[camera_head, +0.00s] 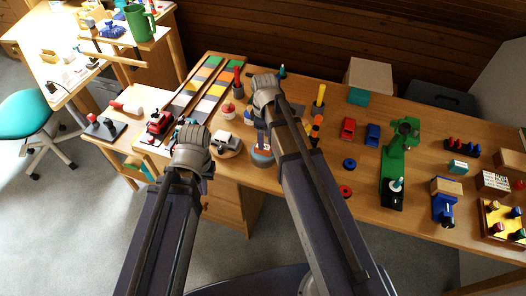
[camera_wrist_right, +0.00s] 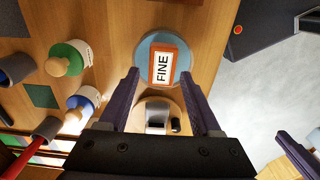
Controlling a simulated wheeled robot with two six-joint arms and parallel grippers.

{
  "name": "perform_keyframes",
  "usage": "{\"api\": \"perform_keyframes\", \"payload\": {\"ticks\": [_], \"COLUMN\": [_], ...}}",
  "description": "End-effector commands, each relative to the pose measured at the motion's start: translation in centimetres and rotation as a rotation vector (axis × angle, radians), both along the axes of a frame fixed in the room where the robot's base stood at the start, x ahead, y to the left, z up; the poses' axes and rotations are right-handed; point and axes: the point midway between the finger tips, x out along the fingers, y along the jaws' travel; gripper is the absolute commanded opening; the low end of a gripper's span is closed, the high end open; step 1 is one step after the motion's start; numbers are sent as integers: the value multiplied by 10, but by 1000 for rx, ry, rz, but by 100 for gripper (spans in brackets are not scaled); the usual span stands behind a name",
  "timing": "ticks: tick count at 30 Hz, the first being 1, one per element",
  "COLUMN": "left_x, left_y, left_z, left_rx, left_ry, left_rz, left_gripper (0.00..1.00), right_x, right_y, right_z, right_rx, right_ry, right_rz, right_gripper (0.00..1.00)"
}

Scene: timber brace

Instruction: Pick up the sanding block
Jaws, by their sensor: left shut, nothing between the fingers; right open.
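The sanding block (camera_wrist_right: 162,67), an orange-edged block with a white "FINE" label, rests on a round blue stand (camera_wrist_right: 143,50) in the right wrist view. In the head view the blue stand (camera_head: 262,159) is partly hidden by my right arm. My right gripper (camera_wrist_right: 160,76) is open. Its fingertips appear on either side of the block's near end in the picture; I cannot tell the height gap. In the head view my right gripper (camera_head: 262,110) is mostly hidden behind its wrist. My left gripper (camera_head: 189,124) is shut and empty, left of the stand.
A round wooden disc (camera_head: 226,151) with a grey-white item stands left of the blue stand. Green-capped (camera_wrist_right: 65,60) and blue-capped (camera_wrist_right: 84,101) jars stand nearby. Toy cars and a green tool (camera_head: 398,150) lie to the right. The bench's front edge is close.

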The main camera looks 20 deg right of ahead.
Motion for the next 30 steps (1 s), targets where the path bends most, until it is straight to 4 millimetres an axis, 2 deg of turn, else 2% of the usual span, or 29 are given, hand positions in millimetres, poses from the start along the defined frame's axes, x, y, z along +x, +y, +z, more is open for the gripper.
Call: {"api": "perform_keyframes", "payload": {"ticks": [5,15,25,30], "left_x": [0,0,0,0], "left_y": [0,0,0,0], "left_z": [-9,-49,-51,-51], "left_rx": [0,0,0,0], "left_ry": [0,0,0,0], "left_rz": [0,0,0,0], "left_gripper": [0,0,0,0], "right_x": [-1,-2,-2,-2], "right_y": [1,3,3,3], "right_z": [-9,-49,-51,-51], "right_rx": [0,0,0,0], "right_ry": [0,0,0,0], "right_rz": [0,0,0,0], "right_gripper": [65,65,65,46]}}
